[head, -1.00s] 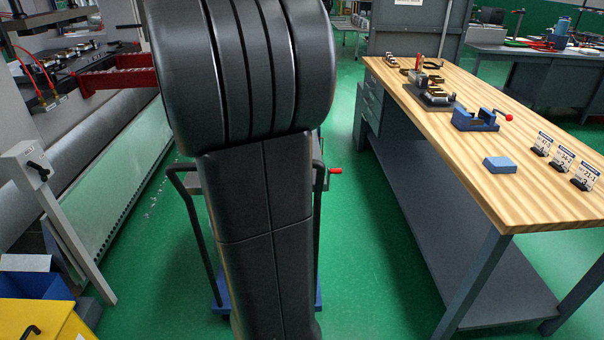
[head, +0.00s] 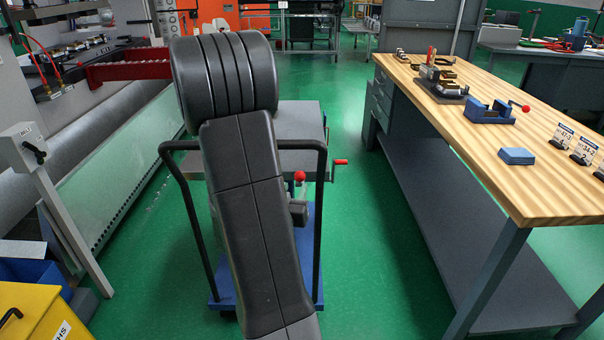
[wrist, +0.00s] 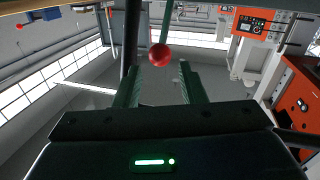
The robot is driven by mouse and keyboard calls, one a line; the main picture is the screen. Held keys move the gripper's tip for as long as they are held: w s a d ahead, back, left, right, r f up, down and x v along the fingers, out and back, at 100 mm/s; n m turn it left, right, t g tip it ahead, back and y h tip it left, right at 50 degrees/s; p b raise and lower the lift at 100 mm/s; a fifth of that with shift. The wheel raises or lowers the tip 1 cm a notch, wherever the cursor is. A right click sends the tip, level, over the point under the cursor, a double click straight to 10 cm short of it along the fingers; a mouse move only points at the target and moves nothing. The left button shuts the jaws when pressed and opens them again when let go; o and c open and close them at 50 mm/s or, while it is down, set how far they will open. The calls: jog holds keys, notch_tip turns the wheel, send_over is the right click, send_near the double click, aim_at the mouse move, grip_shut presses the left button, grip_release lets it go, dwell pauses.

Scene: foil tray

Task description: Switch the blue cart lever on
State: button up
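The cart (head: 312,290) has a blue base, a grey top and black handle bars, and stands ahead of me. A lever with a red ball knob (head: 300,176) sticks up at a grey box on the cart, just right of my arm. The same red knob shows in the wrist view (wrist: 159,55), on a thin greenish rod, in line with the gap between my fingers. My gripper (wrist: 159,76) is open with nothing between its fingers; the knob appears just beyond the fingertips, apart from them. In the head view, my arm hides my gripper and part of the cart.
A red-handled crank (head: 340,162) juts from the cart's right side. A wooden workbench (head: 480,150) with a blue block (head: 517,156) stands at right. A yellow bin (head: 35,315) and grey post (head: 65,220) are at left. Green floor is open between cart and bench.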

aim_at(300, 178)
jog(key=x, duration=0.8)
jog(key=shift+w+d+p, duration=0.15)
jog(key=shift+w+p, duration=0.15)
jog(key=shift+w, duration=0.05)
grip_shut()
